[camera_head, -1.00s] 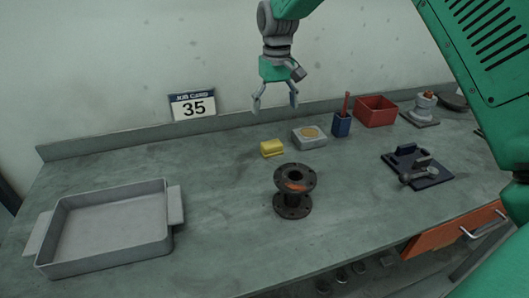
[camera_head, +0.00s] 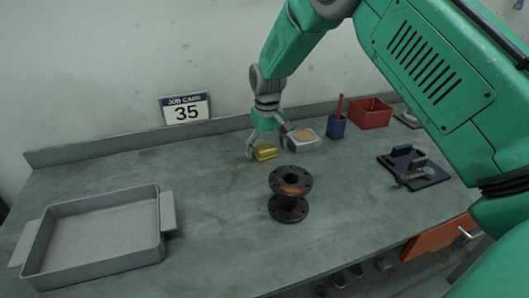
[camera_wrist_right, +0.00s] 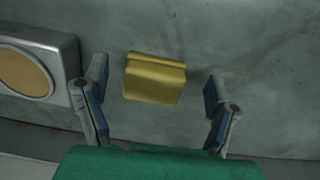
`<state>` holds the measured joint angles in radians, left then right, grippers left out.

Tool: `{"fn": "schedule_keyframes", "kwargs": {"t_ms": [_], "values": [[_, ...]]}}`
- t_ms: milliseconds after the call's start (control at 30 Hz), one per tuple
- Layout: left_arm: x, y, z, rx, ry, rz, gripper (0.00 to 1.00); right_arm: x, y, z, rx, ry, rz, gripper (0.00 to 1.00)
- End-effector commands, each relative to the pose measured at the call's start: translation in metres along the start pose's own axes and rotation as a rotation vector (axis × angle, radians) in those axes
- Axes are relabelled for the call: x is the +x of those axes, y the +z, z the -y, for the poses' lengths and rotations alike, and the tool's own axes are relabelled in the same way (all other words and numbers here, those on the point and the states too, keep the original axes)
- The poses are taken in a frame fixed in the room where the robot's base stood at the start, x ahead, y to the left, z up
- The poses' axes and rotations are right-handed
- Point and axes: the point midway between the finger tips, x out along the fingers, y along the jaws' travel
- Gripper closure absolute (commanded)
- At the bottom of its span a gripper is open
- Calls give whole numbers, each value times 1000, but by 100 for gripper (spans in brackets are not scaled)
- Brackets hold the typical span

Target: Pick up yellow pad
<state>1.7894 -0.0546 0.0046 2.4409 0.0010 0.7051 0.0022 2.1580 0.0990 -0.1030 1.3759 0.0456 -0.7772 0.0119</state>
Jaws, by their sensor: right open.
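The yellow pad (camera_head: 265,152) lies on the bench near the back, left of a grey block with a round tan top. My right gripper (camera_head: 266,148) is open and low over the pad, with a finger on either side of it in the head view. In the right wrist view the yellow pad (camera_wrist_right: 155,79) sits between the two open fingers of my right gripper (camera_wrist_right: 155,92), apart from both, with bare bench showing on each side. My left gripper is in neither view.
The grey block (camera_head: 303,139) is close beside the right gripper. A blue holder (camera_head: 337,127), red bin (camera_head: 370,113) and dark fixture (camera_head: 413,169) stand to the right. A black flanged spool (camera_head: 289,195) stands in front. A grey tray (camera_head: 95,238) is at left; bench between is clear.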

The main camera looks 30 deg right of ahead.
Motion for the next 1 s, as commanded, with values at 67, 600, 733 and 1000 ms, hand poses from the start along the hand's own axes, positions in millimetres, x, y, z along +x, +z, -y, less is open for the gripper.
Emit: {"fn": "schedule_keyframes", "kwargs": {"t_ms": [67, 600, 733, 1000], "values": [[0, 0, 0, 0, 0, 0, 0, 11, 0, 0, 1, 0, 1, 21], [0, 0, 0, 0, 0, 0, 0, 16, 0, 0, 0, 1, -1, 71], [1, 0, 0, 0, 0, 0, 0, 16, 0, 0, 0, 1, -1, 71], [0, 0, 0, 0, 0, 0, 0, 0, -1, 0, 0, 0, -5, 71]]}}
